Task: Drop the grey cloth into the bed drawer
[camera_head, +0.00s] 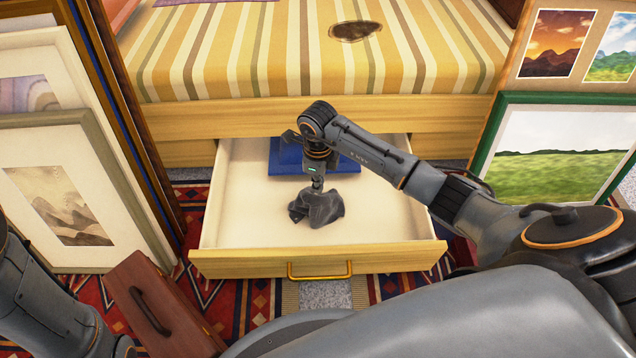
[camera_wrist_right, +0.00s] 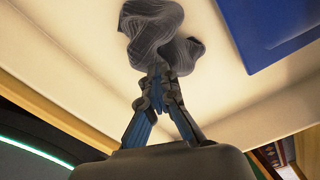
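The bed drawer (camera_head: 243,205) is pulled out, with a pale interior, a wooden front and a brass handle. The crumpled grey cloth (camera_head: 318,208) shows over the middle of the drawer, inside its outline. My right gripper (camera_head: 317,184) points down into the drawer and is shut on the cloth's upper end. In the right wrist view, the fingers (camera_wrist_right: 160,82) meet on the grey cloth (camera_wrist_right: 163,35), which hangs bunched beyond them. Whether the cloth touches the drawer bottom, I cannot tell. My left arm shows at the lower left, but its gripper is out of view.
A blue flat object (camera_head: 287,158) lies at the back of the drawer. The striped bed (camera_head: 250,60) stands behind. Framed prints (camera_head: 62,200) lean at left, and a green-framed landscape (camera_head: 560,150) stands at right. A brown case (camera_head: 165,310) is on the patterned rug near my left arm.

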